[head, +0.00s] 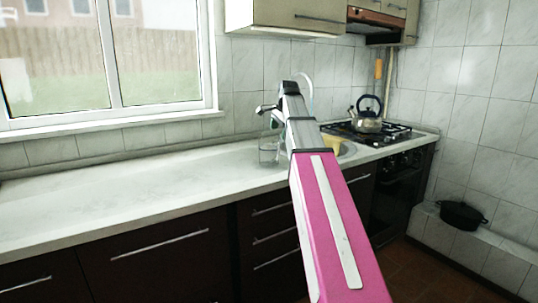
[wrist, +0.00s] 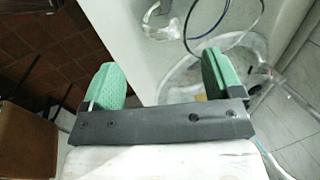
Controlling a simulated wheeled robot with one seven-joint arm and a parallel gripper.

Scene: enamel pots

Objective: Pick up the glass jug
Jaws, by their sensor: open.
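A clear glass vessel, which looks like the glass jug (head: 268,153), stands on the counter just left of my arm in the head view. In the wrist view, a clear glass shape (wrist: 160,22) shows at the top, beyond the fingers; I cannot tell surely if it is part of the jug. My gripper (wrist: 162,78) has two green fingers spread wide apart, with nothing held between them. In the head view my arm hides most of the gripper; only bits of green show near the vessel.
A kettle (head: 367,115) stands on the gas hob (head: 400,133) at the right. A black pot (head: 461,215) sits on a low ledge. The white counter (head: 110,195) is clear at left.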

